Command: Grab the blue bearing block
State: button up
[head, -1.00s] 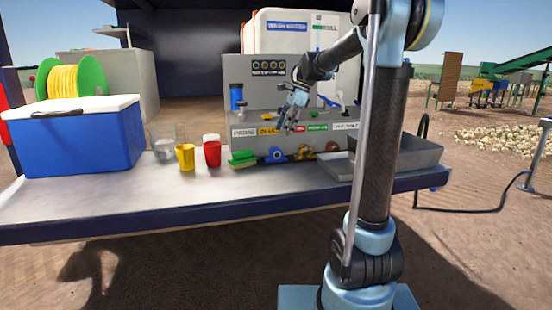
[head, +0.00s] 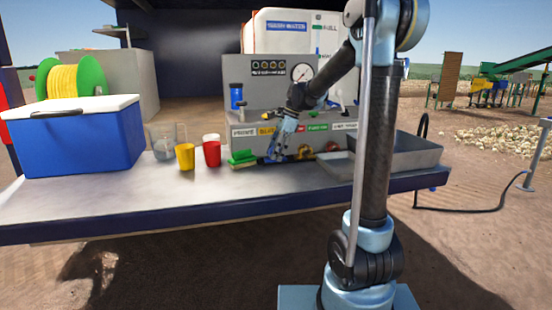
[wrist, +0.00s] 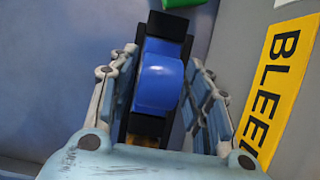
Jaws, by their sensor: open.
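The blue bearing block (wrist: 159,78) lies between the two open fingers of my gripper (wrist: 162,95) in the wrist view. It has a rounded blue housing with black ends above and below it. A gap shows between the block and the left finger; on the right the finger pads are very close, and I cannot tell whether they touch. In the head view my gripper (head: 279,155) points down at the block's spot on the table, and the block is mostly hidden behind the fingers there.
A green brush (head: 241,158) lies just left of my gripper on the metal table (head: 120,200). A red cup (head: 212,154) and a yellow cup (head: 186,157) stand farther left. A yellow "BLEED" label (wrist: 272,85) is on the panel close by. A metal tray (head: 415,155) is to the right.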

grip_shut()
